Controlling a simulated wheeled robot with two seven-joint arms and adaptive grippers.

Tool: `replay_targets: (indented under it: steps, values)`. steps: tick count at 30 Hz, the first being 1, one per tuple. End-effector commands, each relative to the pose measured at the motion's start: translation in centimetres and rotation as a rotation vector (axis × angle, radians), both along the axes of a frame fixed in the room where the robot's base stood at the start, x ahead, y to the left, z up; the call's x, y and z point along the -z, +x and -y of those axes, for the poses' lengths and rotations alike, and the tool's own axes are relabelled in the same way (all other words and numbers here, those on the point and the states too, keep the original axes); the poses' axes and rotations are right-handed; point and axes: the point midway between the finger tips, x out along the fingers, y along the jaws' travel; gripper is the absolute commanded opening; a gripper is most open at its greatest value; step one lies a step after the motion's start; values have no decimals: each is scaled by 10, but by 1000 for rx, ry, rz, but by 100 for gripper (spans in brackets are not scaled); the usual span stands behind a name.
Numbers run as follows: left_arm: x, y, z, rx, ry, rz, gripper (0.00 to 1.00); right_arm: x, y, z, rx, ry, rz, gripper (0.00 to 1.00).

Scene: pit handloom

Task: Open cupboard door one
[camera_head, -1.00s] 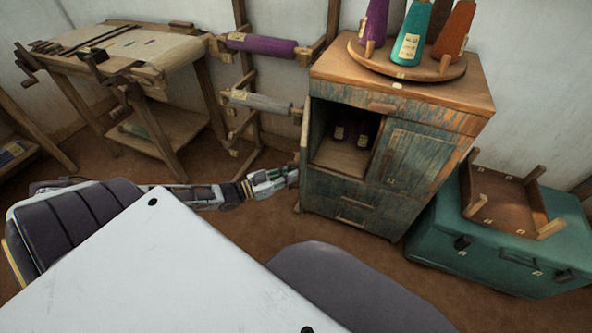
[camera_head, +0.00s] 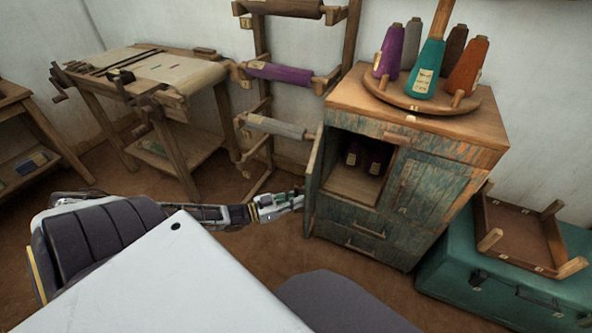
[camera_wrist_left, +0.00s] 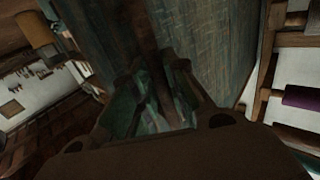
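The cupboard (camera_head: 408,205) is worn teal wood with a brown top. Its left door (camera_head: 315,178) stands swung open and shows nearly edge-on, leaving the upper left compartment (camera_head: 349,190) exposed with dark bobbins inside. The right door (camera_head: 428,187) is closed. My left gripper (camera_head: 298,200) is at the outer side of the open door, low down, touching or very close to it. In the left wrist view, its fingers (camera_wrist_left: 158,100) are close to weathered teal panels (camera_wrist_left: 215,45). Shadow hides whether they close on anything. My right gripper is not in view.
A turntable (camera_head: 378,89) with several yarn cones stands on the cupboard. A teal trunk (camera_head: 500,290) bearing an upturned stool (camera_head: 520,235) is at the right. A roller rack (camera_head: 262,100) and worktable (camera_head: 150,80) stand left. Brown floor is free before the worktable.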

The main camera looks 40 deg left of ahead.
Motion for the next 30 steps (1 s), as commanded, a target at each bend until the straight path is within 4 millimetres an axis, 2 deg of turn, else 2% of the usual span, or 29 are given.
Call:
replay_targets:
  steps: [1,3,4,17,30]
  values:
    - [0,0,0,0,0,0,25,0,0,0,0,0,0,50]
    - [-1,1,0,-1,0,1,34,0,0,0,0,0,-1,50]
    - [-1,1,0,-1,0,2,35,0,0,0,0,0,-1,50]
    - [-3,1,-2,-1,-1,5,35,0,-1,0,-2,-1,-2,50]
    - [-2,-17,-11,-1,0,4,35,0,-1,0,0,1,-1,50]
